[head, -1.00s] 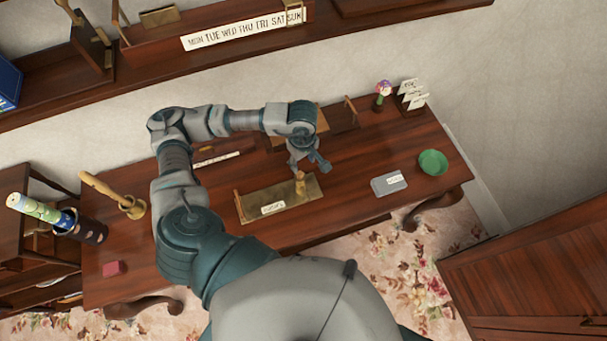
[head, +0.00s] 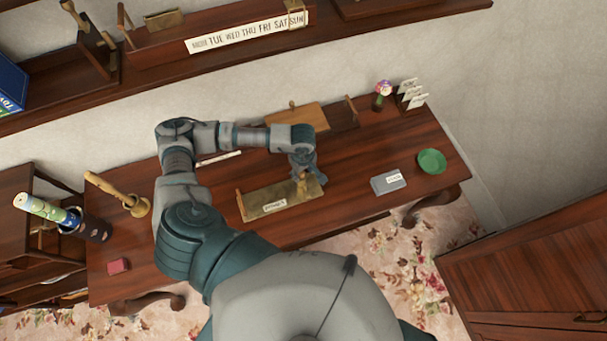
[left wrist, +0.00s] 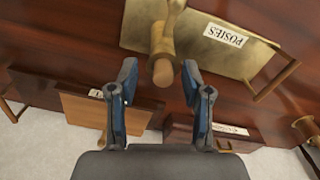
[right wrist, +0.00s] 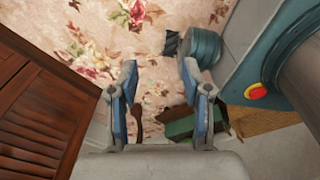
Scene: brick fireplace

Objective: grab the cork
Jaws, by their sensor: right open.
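The cork (left wrist: 163,73) is a tan cylinder end in the mouth of a small brass tube (left wrist: 163,42) on the brass tray labelled POSIES (left wrist: 195,50). In the head view the tray (head: 262,203) lies on the desk, and the tube stands at its right end, partly hidden by my left gripper. My left gripper (left wrist: 160,75) is open, with one finger on each side of the cork and a gap to both. It also shows in the head view (head: 306,178). My right gripper (right wrist: 165,72) is open and empty over the floral carpet, away from the desk.
A grey box (head: 388,183) and a green bowl (head: 432,161) sit right of the tray. A wooden board (head: 297,116) lies behind my left arm. A brass-ringed wooden handle (head: 115,193) and a red block (head: 118,266) are at the desk's left. A shelf (head: 140,70) runs above.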

